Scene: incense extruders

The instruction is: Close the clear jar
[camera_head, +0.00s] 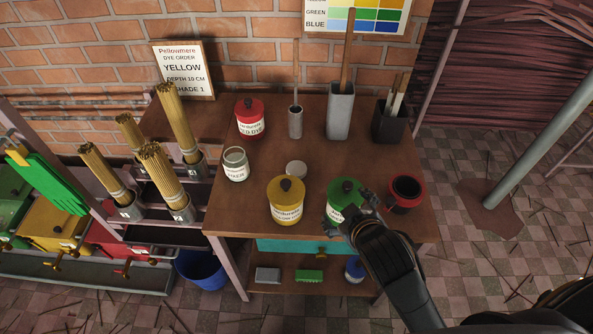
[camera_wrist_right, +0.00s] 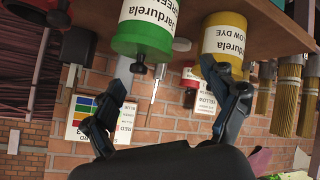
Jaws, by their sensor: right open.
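The clear jar (camera_head: 236,163) stands on the wooden table, left of centre, with an open top and a white label. A small pale grey disc (camera_head: 296,170), which looks like its lid, lies apart from it, behind the yellow jar (camera_head: 286,200). My right gripper (camera_head: 350,214) is at the table's front, at the green jar (camera_head: 346,190), partly covering it. In the right wrist view, which is upside down, the open gripper (camera_wrist_right: 178,85) has nothing between its fingers; the green jar (camera_wrist_right: 140,38) and yellow jar (camera_wrist_right: 226,42) are beyond its fingertips. My left gripper is not in view.
A red jar (camera_head: 250,120) stands behind the clear jar. A dark-filled red pot (camera_head: 406,193) is at the right. Incense bundles (camera_head: 165,172) crowd the left side.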

